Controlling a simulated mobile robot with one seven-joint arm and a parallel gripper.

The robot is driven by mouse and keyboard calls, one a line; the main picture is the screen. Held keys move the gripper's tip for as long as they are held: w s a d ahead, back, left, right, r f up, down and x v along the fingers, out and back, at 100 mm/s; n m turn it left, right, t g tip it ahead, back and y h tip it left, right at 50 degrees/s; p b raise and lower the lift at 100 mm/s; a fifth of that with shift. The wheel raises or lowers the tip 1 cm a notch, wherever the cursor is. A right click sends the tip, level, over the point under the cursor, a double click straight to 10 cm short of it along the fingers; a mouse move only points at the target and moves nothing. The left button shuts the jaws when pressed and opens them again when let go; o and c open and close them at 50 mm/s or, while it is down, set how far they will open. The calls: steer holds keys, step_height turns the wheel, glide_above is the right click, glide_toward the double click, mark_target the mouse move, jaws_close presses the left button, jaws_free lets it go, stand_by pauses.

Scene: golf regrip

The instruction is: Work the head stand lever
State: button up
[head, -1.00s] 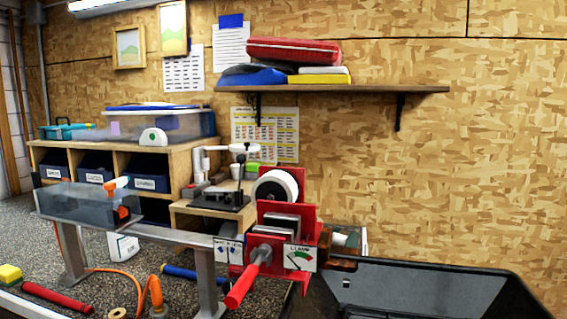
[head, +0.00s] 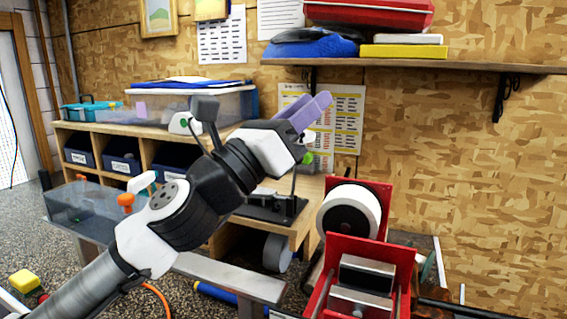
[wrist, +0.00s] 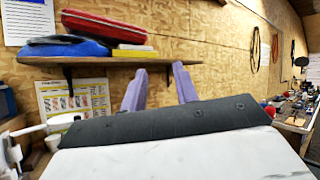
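A black stand (head: 268,208) with a thin upright dark lever (head: 294,180) sits on the wooden bench top in the head view. I take it to be the head stand; no label on it is readable. My gripper (head: 316,105) has purple fingers and is raised above and in front of it, pointing up and right. The arm and wrist hide the stand's left and upper parts. In the wrist view my gripper (wrist: 160,88) has its fingers apart, with nothing between them. A white arm-like part (wrist: 25,130) shows at lower left there, partly cut off.
A red clamp fixture (head: 365,250) with a white wheel (head: 350,212) stands just right of the stand. A wall shelf (head: 430,66) with cases overhangs behind. A clear tray (head: 90,208) and wooden cubbies (head: 125,145) lie left.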

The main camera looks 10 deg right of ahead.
steer(key=w+f+t+y, duration=0.2)
steer(key=w+f+y, duration=0.4)
steer(key=w+f, duration=0.35)
steer(key=t+y+p, duration=0.1)
steer(key=y, duration=0.2)
glide_toward(295, 169)
steer(key=shift+n, duration=0.4)
steer(key=p+x, duration=0.4)
steer(key=x, duration=0.6)
steer(key=shift+w+d, duration=0.25)
steer(key=shift+w, duration=0.05)
steer(key=shift+w+d+f+p, duration=0.15)
steer(key=shift+w+d+p, duration=0.2)
steer(key=shift+w+d, duration=0.15)
jaws_close()
